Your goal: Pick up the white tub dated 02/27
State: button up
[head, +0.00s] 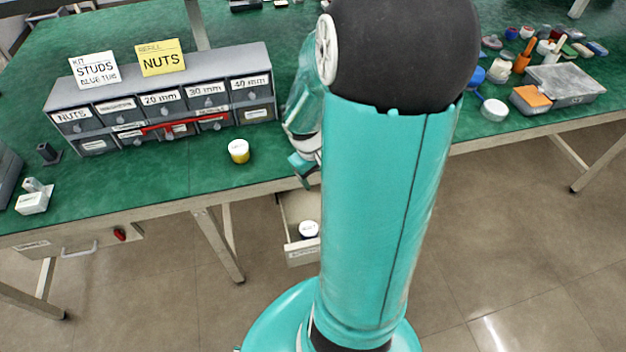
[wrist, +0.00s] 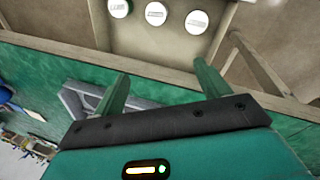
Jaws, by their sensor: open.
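Three round white tub lids show in the wrist view, at the left (wrist: 119,8), middle (wrist: 155,13) and right (wrist: 197,21). They stand in a pale open drawer (wrist: 140,45) and carry dark print too small to read, so I cannot tell which is dated 02/27. In the head view the drawer (head: 303,253) hangs out under the bench edge, and one white-lidded tub (head: 308,229) shows in it; my arm hides the rest. My gripper (wrist: 164,80) is open and empty, near the bench edge and apart from the tubs. It is partly hidden in the head view (head: 304,170).
A white-lidded tub with a yellow lower part (head: 238,152) stands on the green bench (head: 215,180). A grey drawer cabinet (head: 170,97) with signs stands behind it. At right are a grey box (head: 567,82), a white-lidded blue tub (head: 494,109) and loose items. A bench leg (head: 218,245) stands left of the drawer.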

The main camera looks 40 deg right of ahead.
jog(key=s+d+f+y, duration=0.1)
jog(key=f, duration=0.6)
jog(key=s+d+f+y, duration=0.1)
jog(key=s+d+f, duration=0.1)
jog(key=f, duration=0.4)
jog(key=s+d+f, duration=0.1)
jog(key=d+f, duration=0.1)
jog(key=f, duration=0.5)
jog(key=shift+s+f+m+y, duration=0.3)
jog(key=shift+f+y, duration=0.05)
jog(key=shift+y, duration=0.05)
jog(key=shift+s+d+f, duration=0.1)
jog(key=shift+d+f, duration=0.1)
jog(key=shift+f, duration=1.25)
jog(key=shift+s+d+f, duration=0.1)
jog(key=shift+d+f, duration=0.05)
jog(key=shift+f, duration=1.25)
jog(key=c, duration=1.1)
